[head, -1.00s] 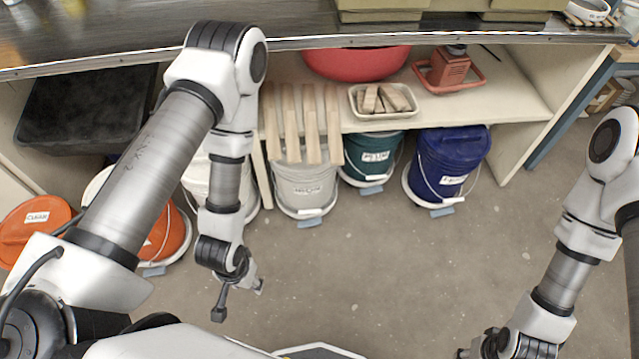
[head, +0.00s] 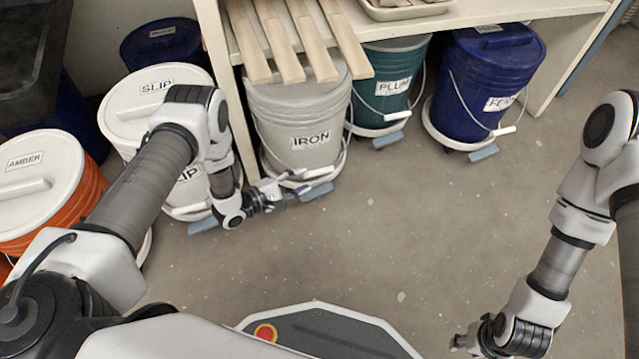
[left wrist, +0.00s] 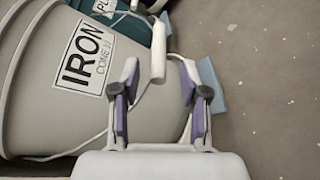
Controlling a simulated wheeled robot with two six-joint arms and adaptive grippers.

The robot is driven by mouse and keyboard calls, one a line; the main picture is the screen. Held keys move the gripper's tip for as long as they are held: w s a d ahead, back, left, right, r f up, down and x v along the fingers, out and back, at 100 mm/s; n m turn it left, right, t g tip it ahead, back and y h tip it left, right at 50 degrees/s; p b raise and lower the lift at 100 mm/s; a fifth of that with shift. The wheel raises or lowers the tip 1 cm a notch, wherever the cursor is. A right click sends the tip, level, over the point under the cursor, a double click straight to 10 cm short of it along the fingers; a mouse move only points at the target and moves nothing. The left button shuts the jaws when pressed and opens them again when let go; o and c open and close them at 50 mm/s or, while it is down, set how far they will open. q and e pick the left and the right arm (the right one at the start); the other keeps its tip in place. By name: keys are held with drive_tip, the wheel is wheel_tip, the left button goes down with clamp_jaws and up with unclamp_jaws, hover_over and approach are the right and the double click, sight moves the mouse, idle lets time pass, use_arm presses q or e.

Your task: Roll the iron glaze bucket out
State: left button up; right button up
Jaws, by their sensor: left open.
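The iron glaze bucket (head: 292,112) is grey with a black-on-white IRON label and stands on a white wheeled base under the shelf, wooden slats over its lid. It fills the left of the left wrist view (left wrist: 45,105). Its wire bail hangs down the front, with a white handle grip (left wrist: 158,48). My left gripper (head: 303,184) is low in front of the bucket, beside its base. In the left wrist view its two fingers (left wrist: 160,78) are apart, with the grip showing between and just beyond the tips. My right gripper (head: 470,343) is at the bottom right, far from the bucket; its finger opening is unclear.
The slip bucket (head: 150,115) stands left of the iron one, behind my left arm. The amber bucket (head: 35,190) is further left. The plum bucket (head: 395,75) and a dark blue bucket (head: 490,80) stand to the right. The concrete floor (head: 400,230) in front is clear.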

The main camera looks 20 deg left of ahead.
sight(314, 175)
use_arm(q)
drive_tip(key=b+x, duration=0.2)
drive_tip(key=x, duration=0.4)
drive_tip(key=shift+d+b, duration=0.1)
drive_tip(key=shift+b, duration=0.2)
drive_tip(key=shift+w+d, duration=0.25)
drive_tip(key=shift+w, duration=0.1)
drive_tip(key=shift+c, duration=0.3)
clamp_jaws()
